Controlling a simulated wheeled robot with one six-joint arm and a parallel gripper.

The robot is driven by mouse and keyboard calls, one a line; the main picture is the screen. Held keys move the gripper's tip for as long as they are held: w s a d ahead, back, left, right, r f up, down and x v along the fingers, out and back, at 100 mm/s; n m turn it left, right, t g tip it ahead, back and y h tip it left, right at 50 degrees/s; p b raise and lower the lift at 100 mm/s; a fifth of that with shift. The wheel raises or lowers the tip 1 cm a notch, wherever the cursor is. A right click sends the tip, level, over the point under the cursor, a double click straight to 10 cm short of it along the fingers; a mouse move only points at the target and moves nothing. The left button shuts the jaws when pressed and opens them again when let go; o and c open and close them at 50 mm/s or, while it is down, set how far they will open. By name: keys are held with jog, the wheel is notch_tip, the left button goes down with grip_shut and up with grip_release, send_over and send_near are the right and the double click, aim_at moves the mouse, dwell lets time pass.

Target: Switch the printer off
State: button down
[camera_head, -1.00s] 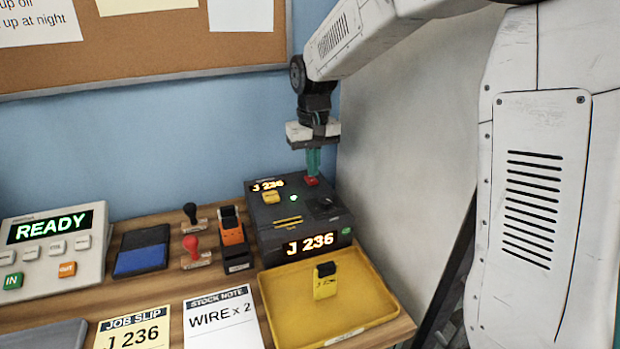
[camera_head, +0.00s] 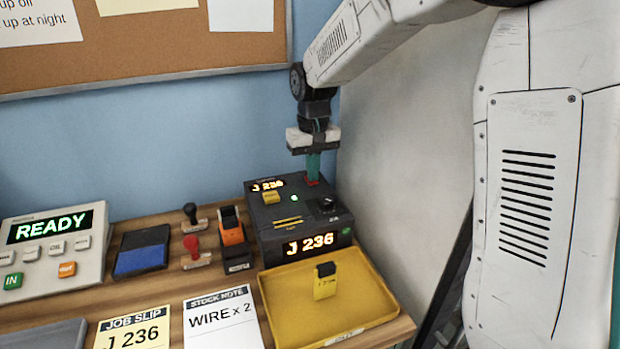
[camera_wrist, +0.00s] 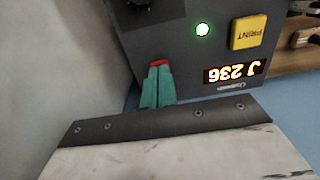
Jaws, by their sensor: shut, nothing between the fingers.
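The printer (camera_head: 310,220) is a dark grey box at the back right of the bench. Its small top display and front display both read J 236, and its green light is lit. A yellow PRINT button (camera_head: 271,197) and a black knob (camera_head: 327,205) are on its top. A red button (camera_wrist: 159,63) shows at its back corner, partly hidden by my fingertips. My gripper (camera_head: 312,178) is shut and empty, pointing down, with its teal fingertips at the red button. The wrist view also shows the gripper (camera_wrist: 157,75) there; I cannot tell whether the button is pressed in.
A yellow tray (camera_head: 375,318) in front of the printer holds a yellow-and-black stamp (camera_head: 325,285). Left of the printer stand an orange stamp (camera_head: 233,236), two hand stamps, a blue ink pad (camera_head: 140,260) and a console (camera_head: 50,250) reading READY. A wall is close on the right.

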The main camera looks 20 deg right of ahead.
jog(key=shift+f, duration=0.25)
jog(key=shift+r, duration=3.5)
jog(key=shift+s+f, duration=0.2)
jog(key=shift+g, duration=0.5)
jog(key=s, duration=0.2)
jog(key=s+f, duration=0.1)
jog(key=s, duration=0.1)
jog(key=shift+s+d+f, duration=0.2)
jog(key=shift+s, duration=0.05)
jog(key=s+d+r+t, duration=0.1)
jog(key=s, duration=1.3)
jog(key=s+d+r+t, duration=0.1)
jog(key=s, duration=1.3)
jog(key=shift+d, duration=0.35)
